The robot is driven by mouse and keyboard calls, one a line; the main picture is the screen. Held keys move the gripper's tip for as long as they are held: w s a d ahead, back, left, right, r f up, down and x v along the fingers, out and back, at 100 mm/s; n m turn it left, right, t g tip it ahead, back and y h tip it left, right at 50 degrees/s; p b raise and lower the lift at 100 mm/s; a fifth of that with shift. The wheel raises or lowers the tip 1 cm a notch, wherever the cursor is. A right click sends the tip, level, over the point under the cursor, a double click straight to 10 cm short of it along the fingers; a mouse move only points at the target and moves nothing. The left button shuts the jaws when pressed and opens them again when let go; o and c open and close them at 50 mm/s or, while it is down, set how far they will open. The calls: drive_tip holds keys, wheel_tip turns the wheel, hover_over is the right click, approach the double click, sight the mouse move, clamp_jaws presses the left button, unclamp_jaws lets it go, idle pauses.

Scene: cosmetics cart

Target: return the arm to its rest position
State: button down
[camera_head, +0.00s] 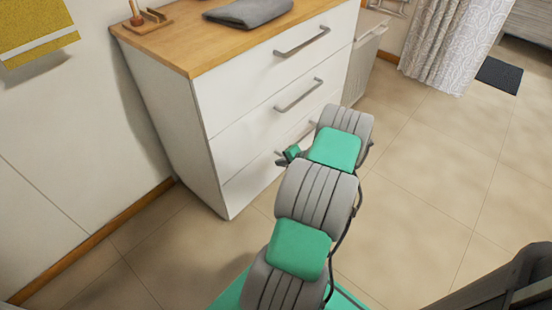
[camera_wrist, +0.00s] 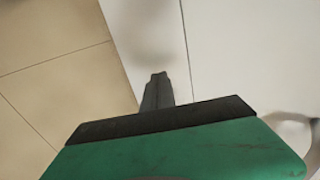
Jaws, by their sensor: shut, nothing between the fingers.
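My gripper (camera_wrist: 157,80) shows in the wrist view with its dark fingers together and nothing between them. Behind the fingers, that view shows the white cabinet side and the tiled floor. In the head view, my grey and green arm reaches up from the bottom centre toward the white drawer cabinet (camera_head: 170,120). A small dark and green end part of the arm shows in front of the lower drawer. The fingers themselves are too small to make out there.
The cabinet has a wooden top (camera_head: 200,42) with a folded grey cloth (camera_head: 248,12) and a small wooden item (camera_head: 147,20) on it. A yellow towel (camera_head: 38,32) hangs on the left wall. A patterned curtain (camera_head: 450,40) hangs at the back.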

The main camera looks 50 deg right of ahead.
drive_tip(key=r+p+v, duration=0.1)
drive_tip(key=p+v, duration=0.1)
drive_tip(key=v, duration=0.7)
drive_tip(key=w+a+r+n+g+p, duration=0.1)
drive_tip(key=w+a+r+n+p, duration=0.25)
drive_tip(key=a+r, duration=0.45)
drive_tip(key=w+a+r+n+g+y+p, duration=0.1)
drive_tip(key=w+a+r+n+g+p, duration=0.25)
drive_tip(key=r, duration=0.65)
drive_tip(key=w+a+r+n+p, duration=0.2)
drive_tip(key=w+a+r+p, duration=0.3)
drive_tip(key=a+r, duration=0.4)
drive_tip(key=s+a+r+n+g+p, duration=0.1)
drive_tip(key=s+a+r+n+p, duration=0.25)
drive_tip(key=a+r, duration=0.4)
drive_tip(key=s+a+r+n+p, duration=0.2)
drive_tip(key=a+r+p, duration=0.3)
drive_tip(key=a+r, duration=0.3)
drive_tip(key=s+a+r+n+h+p, duration=0.1)
drive_tip(key=s+a+r+n+p, duration=0.2)
drive_tip(key=s+a+r, duration=0.3)
wheel_tip(320, 180, up, 3)
drive_tip(key=s+p, duration=0.1)
drive_tip(key=s, duration=0.1)
drive_tip(key=shift+s+g+p, duration=0.3)
drive_tip(key=shift+g+p, duration=0.05)
drive_tip(key=shift+p, duration=0.05)
